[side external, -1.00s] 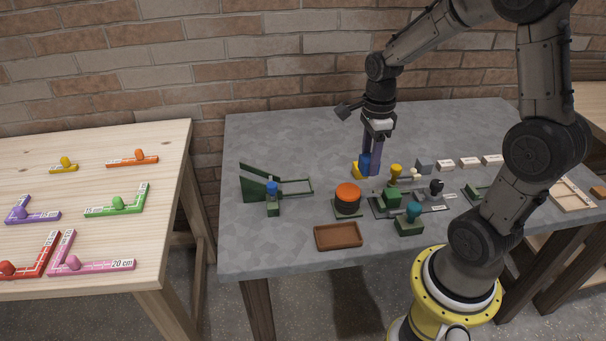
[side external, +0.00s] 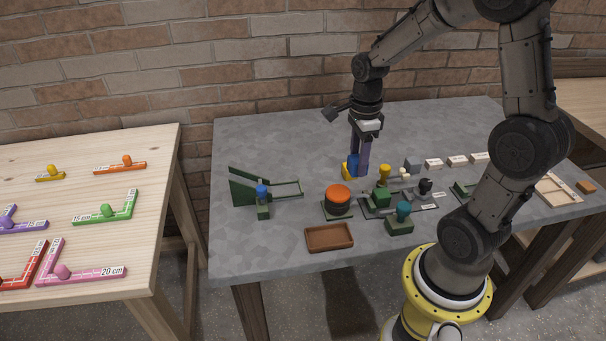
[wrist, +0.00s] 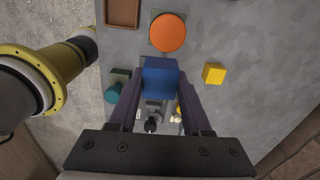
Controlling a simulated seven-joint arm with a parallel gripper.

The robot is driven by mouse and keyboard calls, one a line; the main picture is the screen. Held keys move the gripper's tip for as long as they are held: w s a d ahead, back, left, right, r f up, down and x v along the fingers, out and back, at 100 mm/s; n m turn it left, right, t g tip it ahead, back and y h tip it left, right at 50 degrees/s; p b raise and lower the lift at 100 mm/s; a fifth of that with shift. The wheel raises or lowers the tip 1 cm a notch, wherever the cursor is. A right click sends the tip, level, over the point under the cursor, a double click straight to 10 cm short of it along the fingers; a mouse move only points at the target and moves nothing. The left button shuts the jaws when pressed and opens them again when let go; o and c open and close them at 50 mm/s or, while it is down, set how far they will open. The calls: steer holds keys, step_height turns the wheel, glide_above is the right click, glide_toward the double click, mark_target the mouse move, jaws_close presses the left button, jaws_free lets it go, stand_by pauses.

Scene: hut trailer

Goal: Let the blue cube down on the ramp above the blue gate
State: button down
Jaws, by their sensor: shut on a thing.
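My gripper (wrist: 160,85) is shut on the blue cube (wrist: 160,77), held between both fingertips. In the side view my gripper (side external: 359,164) points down at mid-table, with the blue cube (side external: 353,165) partly hidden by a finger. The cube appears raised above the table. The green ramp (side external: 242,188) stands to the left of my gripper, well apart from it. A blue-topped gate (side external: 262,192) on a green base stands at the ramp's front side. The ramp is not in the wrist view.
A yellow cube (wrist: 214,73) sits on the table close to my gripper. A big orange button (side external: 338,195) stands between gripper and ramp, with a brown tray (side external: 329,237) in front. Small green fixtures with yellow (side external: 384,172) and teal (side external: 403,212) knobs stand to the right.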

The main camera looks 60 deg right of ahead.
steer(key=shift+w+t+y, duration=0.1)
steer(key=shift+t+y, duration=0.2)
steer(key=w+a+r+t+y, duration=0.1)
steer(key=w+a, duration=0.1)
steer(key=w, duration=0.6)
steer(key=w+a+r+t+y, duration=0.1)
steer(key=w+a, duration=0.2)
steer(key=w, duration=0.5)
steer(key=m+t+y, duration=0.1)
steer(key=t+y, duration=0.1)
glide_above(267, 182)
steer(key=a, duration=0.4)
step_height(267, 182, down, 4)
steer(key=shift+w+f, duration=0.1)
steer(key=shift+w, duration=0.2)
steer(key=shift+f, duration=3)
